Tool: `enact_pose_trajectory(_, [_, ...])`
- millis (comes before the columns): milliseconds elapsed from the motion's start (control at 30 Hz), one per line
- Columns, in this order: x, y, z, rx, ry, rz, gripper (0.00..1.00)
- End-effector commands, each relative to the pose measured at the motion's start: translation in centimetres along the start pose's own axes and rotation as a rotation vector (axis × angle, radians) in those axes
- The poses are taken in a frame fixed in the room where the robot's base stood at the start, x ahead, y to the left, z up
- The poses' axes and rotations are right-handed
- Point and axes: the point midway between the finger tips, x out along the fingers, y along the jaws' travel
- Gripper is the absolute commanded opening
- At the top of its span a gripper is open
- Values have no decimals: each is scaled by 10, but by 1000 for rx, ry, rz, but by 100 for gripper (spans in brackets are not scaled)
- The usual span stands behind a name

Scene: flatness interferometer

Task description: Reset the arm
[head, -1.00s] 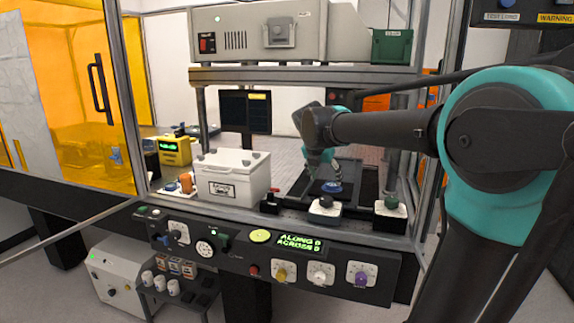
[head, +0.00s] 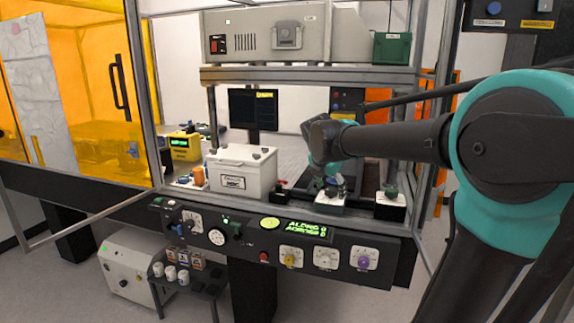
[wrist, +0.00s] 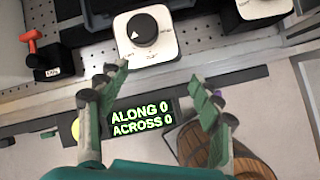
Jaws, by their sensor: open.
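My arm reaches in from the right in the head view. My gripper (head: 332,184) points down, close to the white-based dial with a dark knob (head: 331,200) at the front of the bench. In the wrist view my gripper (wrist: 160,98) has its green-padded fingers spread wide with nothing between them. The green-lettered display (wrist: 140,118), reading ALONG 0 and ACROSS 0, shows beyond and between the fingers. The dial (wrist: 146,32) lies just past the fingertips, apart from them. The gripper and wrist partly hide the dark stage behind.
A white lidded box (head: 240,172) stands left of the gripper, and a second knob block (head: 391,203) stands to its right. A red-handled lever (wrist: 38,55) is at the wrist view's left. The grey instrument shelf (head: 310,76) is overhead. Enclosure posts (head: 150,90) frame the bench.

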Motion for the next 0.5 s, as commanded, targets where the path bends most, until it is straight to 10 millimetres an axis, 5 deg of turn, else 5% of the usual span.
enact_pose_trajectory(267, [25,-39,-28,363,44,-4,66])
enact_pose_trajectory(500, [58,-99,-78,935,110,-33,66])
